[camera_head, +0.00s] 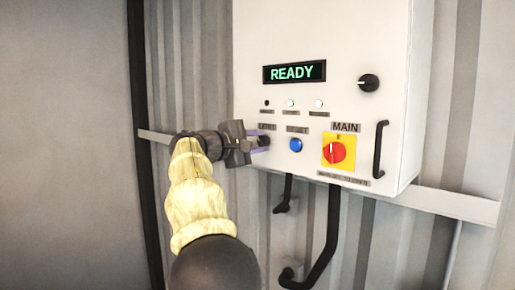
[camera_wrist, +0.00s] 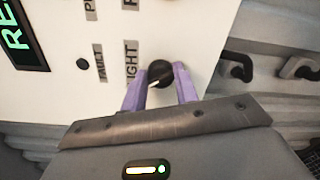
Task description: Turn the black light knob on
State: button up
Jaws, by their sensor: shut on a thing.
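The black light knob (camera_wrist: 160,73) sits on the white panel beside a label (camera_wrist: 131,60) whose visible letters read "IGHT". A white mark on the knob points toward the lower left in the wrist view. My gripper (camera_wrist: 160,88) has its two purple fingers on either side of the knob, shut on it. In the head view my gripper (camera_head: 259,142) reaches the panel's lower left, and the knob (camera_head: 265,140) shows partly between the fingers.
The white control box (camera_head: 350,40) carries a green "READY" display (camera_head: 294,72), small lamps, a blue button (camera_head: 296,145), a red-and-yellow main switch (camera_head: 338,152) and another black knob (camera_head: 369,83). A black handle (camera_head: 380,150) is at right. Black pipes (camera_head: 322,255) hang below.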

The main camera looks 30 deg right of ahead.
jog(key=shift+r+m, duration=0.25)
jog(key=shift+m, duration=0.05)
jog(key=o, duration=1)
jog(key=shift+w+f, duration=0.1)
jog(key=shift+c, duration=0.2)
jog(key=shift+a, duration=0.1)
jog(key=shift+a+f+b, duration=0.15)
jog(key=shift+a+b, duration=0.25)
jog(key=shift+a, duration=0.1)
jog(key=b+v, duration=0.3)
jog(key=v, duration=1.3)
jog(key=shift+s+a+r, duration=0.15)
jog(key=shift+s+r, duration=0.05)
